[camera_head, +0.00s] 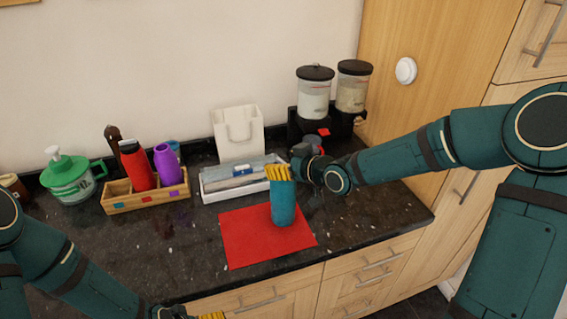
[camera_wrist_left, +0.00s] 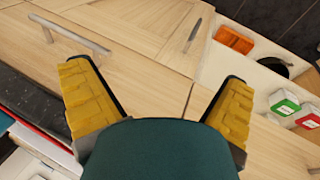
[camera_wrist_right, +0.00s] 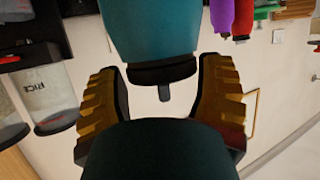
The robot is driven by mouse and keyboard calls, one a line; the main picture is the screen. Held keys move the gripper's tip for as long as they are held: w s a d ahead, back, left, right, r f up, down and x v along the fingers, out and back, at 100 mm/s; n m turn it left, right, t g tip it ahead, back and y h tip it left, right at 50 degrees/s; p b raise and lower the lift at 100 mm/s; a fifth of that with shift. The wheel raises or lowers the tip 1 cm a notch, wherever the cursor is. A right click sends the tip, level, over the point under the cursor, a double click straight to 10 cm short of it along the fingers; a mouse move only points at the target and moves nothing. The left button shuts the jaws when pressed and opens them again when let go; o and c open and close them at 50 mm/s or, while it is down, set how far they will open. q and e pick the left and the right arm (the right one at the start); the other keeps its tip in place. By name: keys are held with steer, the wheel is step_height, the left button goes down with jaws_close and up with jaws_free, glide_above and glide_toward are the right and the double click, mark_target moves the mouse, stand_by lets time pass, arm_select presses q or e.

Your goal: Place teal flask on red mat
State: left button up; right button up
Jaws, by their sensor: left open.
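The teal flask (camera_head: 284,205) is upright over the red mat (camera_head: 245,240) in the head view; I cannot tell whether its base touches the mat. My right gripper (camera_head: 279,173) is at its top, with yellow fingers closed in around the cap end. In the right wrist view the flask (camera_wrist_right: 150,28) shows with its dark cap (camera_wrist_right: 160,72) between the fingertips (camera_wrist_right: 160,80). My left gripper (camera_wrist_left: 155,75) is open and empty, in front of the wooden drawers, low at the head view's bottom edge.
A wooden caddy (camera_head: 147,203) holds a red bottle (camera_head: 138,167) and a purple bottle (camera_head: 167,167). A green-lidded jar (camera_head: 70,178) stands left. A white tray (camera_head: 215,194) with boxes lies behind the mat. Food dispensers (camera_head: 315,95) stand at the back right.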

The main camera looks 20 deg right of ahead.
steer(key=shift+o, duration=0.9)
steer(key=shift+r, duration=0.15)
steer(key=shift+s+d+r, duration=0.15)
steer(key=shift+s+d, duration=0.05)
steer(key=p+v, duration=0.4)
steer(key=v, duration=0.6)
steer(key=s+a+f+m+g, duration=0.2)
steer(key=a+f, duration=0.1)
steer(key=f, duration=0.4)
steer(key=s+a+f+m+g, duration=0.2)
steer(key=s+a+f, duration=0.1)
steer(key=f, duration=0.4)
steer(key=s+a+f+m+g+h, duration=0.1)
steer(key=s+a+f+m+g, duration=0.1)
steer(key=f, duration=0.6)
steer(key=shift+s+a+f+g, duration=0.1)
steer(key=shift+s+a+g, duration=0.25)
steer(key=shift+a, duration=0.2)
steer(key=shift+s+a+g, duration=0.25)
steer(key=shift+s+a, duration=0.15)
steer(key=shift+a, duration=0.15)
steer(key=s+a+f+m+g+h, duration=0.1)
steer(key=s+f+g, duration=0.1)
steer(key=s+f, duration=0.3)
steer(key=shift+s+a+f+g, duration=0.3)
steer(key=shift+s+f+g, duration=0.1)
steer(key=shift+s, duration=0.35)
